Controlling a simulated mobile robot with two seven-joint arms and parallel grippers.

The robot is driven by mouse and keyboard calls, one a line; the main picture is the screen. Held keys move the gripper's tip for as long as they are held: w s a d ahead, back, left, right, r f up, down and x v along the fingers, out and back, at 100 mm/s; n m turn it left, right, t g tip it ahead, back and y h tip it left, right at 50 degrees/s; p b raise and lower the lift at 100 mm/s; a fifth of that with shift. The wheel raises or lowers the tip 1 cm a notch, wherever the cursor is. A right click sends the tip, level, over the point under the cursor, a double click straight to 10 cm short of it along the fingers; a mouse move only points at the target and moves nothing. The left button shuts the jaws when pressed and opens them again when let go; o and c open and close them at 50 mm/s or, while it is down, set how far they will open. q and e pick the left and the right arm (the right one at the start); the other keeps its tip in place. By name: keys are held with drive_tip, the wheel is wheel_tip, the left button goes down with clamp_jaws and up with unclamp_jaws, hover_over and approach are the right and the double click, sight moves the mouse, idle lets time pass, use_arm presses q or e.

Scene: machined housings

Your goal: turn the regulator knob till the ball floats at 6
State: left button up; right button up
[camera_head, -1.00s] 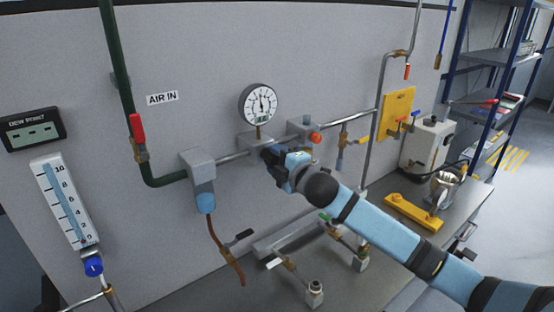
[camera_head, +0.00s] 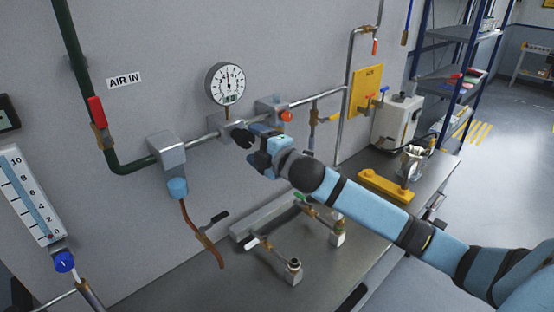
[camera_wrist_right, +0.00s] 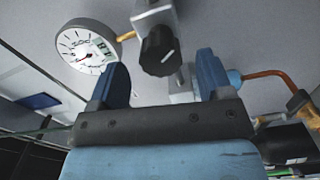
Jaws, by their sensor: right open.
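The black regulator knob (camera_head: 243,139) sits on the grey regulator block below the round gauge (camera_head: 228,84). In the right wrist view the knob (camera_wrist_right: 160,51) shows between the two fingertips and beyond them. My right gripper (camera_head: 258,132) is open in front of the knob; its blue fingers (camera_wrist_right: 163,76) are apart and I see no contact. The flow tube (camera_head: 32,196), with a scale from 0 to 10, stands at the left; its ball is too small to place surely. A blue knob (camera_head: 64,262) sits below the tube. My left gripper is out of view.
A green pipe (camera_head: 85,100) with a red-handled valve and a grey filter block (camera_head: 167,150) lie left of the regulator. An orange-red button (camera_head: 287,116) is close right of my gripper. Valves and fittings stand on the bench (camera_head: 200,285) below.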

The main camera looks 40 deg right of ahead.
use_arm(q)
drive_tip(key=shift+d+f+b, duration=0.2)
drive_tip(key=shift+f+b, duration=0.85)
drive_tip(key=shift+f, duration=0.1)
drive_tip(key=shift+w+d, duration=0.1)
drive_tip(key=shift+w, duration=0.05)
use_arm(e)
drive_tip(key=s+d, duration=0.1)
drive_tip(key=s, duration=0.9)
drive_tip(key=shift+d, duration=0.15)
